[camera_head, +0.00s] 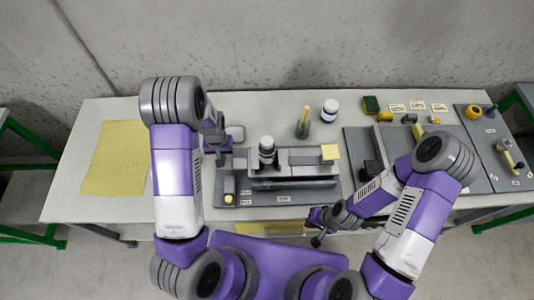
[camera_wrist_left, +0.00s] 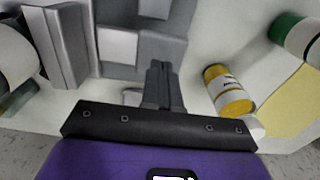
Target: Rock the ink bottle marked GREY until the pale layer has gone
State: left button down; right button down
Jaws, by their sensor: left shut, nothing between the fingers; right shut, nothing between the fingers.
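No label reading GREY can be made out, so I cannot tell which bottle is the grey one. The left wrist view shows a yellow bottle with a white label (camera_wrist_left: 228,90) and a green and white container (camera_wrist_left: 297,36). My left gripper (camera_head: 220,157) is shut and empty, left of the press; its fingers also show in the wrist view (camera_wrist_left: 163,85). My right gripper (camera_head: 317,241) is shut and empty at the table's front edge.
The grey press (camera_head: 300,170) fills the table's middle. A yellow cloth (camera_head: 115,160) lies at left. A grey tool board (camera_head: 485,135) lies at right.

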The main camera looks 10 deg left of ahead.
pick_arm(q)
jog(key=shift+f, duration=0.1)
dwell(0.5)
jog(key=shift+f+b, duration=2.55)
jog(key=shift+f, duration=0.5)
jog(key=shift+d+r+p, duration=0.15)
jog(key=shift+r+p, duration=1.3)
jog(key=shift+r, duration=0.45)
jog(key=shift+r+p, duration=0.95)
jog(key=shift+r, duration=0.3)
notch_tip(320, 180, up, 10)
jog(key=p, duration=0.7)
jog(key=shift+p, duration=0.35)
jog(key=shift+r, duration=0.1)
